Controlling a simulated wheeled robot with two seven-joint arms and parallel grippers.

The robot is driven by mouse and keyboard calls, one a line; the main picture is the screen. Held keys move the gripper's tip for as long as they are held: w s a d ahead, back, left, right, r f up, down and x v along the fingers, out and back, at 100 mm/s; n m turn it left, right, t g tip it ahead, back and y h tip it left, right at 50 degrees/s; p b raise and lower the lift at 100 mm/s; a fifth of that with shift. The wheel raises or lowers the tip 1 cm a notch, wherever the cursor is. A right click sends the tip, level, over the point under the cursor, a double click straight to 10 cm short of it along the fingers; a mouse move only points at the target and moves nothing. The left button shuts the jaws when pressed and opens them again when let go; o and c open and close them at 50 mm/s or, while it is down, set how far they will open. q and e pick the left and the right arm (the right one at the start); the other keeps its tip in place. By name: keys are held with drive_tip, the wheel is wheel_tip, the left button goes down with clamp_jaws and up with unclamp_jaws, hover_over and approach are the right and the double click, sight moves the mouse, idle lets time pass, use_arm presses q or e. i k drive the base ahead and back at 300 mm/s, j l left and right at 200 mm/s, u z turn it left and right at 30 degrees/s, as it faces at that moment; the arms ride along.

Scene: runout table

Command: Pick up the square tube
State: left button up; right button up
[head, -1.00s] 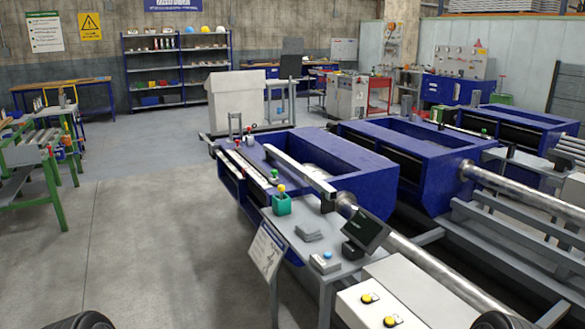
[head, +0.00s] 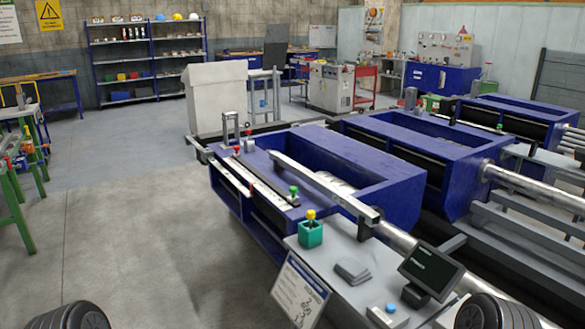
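A long, straight grey bar with a squarish end, which looks like the square tube (head: 324,186), lies across the top of the nearest blue runout table (head: 390,185). Its near end is by the grey side table, and its far end points toward the back left. Nothing of mine touches it. Neither gripper shows. Only dark rounded parts of my arms show at the bottom left and bottom right corners.
A grey side table (head: 340,262) holds a green box with a yellow knob (head: 310,230), grey plates (head: 352,270) and a small dark screen (head: 430,268). A sign hangs at its front. More blue tables with round bars stand to the right. The floor (head: 130,240) at left is clear.

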sight(356, 207)
drive_tip(key=i+j, duration=0.45)
drive_tip(key=i+j+z, duration=0.1)
drive_tip(key=i+j, duration=0.8)
drive_tip(key=j, duration=0.2)
drive_tip(key=i+j+z, duration=0.1)
drive_tip(key=i+j, duration=0.3)
drive_tip(key=j, duration=0.15)
drive_tip(key=i+j, duration=0.45)
drive_tip(key=j+z, duration=0.05)
drive_tip(key=j, duration=0.05)
